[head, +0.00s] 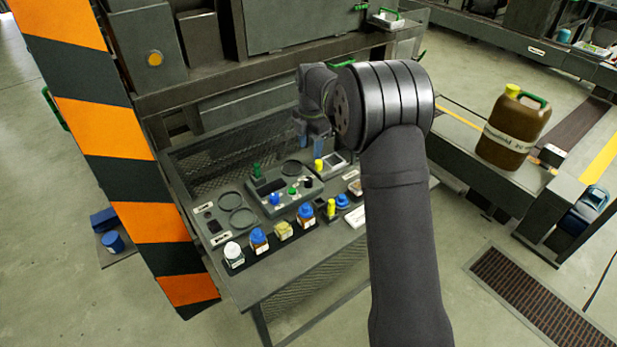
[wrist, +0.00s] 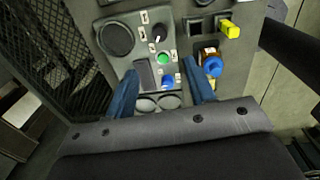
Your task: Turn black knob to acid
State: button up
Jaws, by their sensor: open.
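The black knob (wrist: 160,33) is in the wrist view, on a grey control panel (wrist: 130,55), with a light pointer mark and small white labels around it. I cannot read the labels, so the acid mark cannot be told. It also shows small in the head view (head: 307,182). A green knob (wrist: 163,59) and a blue knob (wrist: 168,81) sit on the same panel. My gripper (wrist: 160,68) is open, its two blue fingers apart, with the panel visible between them. In the head view my gripper (head: 310,140) is above the panel, apart from the black knob.
A row of bottles, including a blue-capped one (head: 258,240), stands along the table's front edge. Yellow-topped items (head: 331,208) stand right of the panel. A brown jug (head: 510,127) is on the bench at right. A striped orange and black post (head: 125,160) rises at left.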

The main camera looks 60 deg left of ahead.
aim_at(308, 180)
jog(key=f, duration=1.3)
jog(key=shift+a+f, duration=0.25)
jog(key=shift+a, duration=0.1)
jog(key=shift+c, duration=0.4)
jog(key=c, duration=0.9)
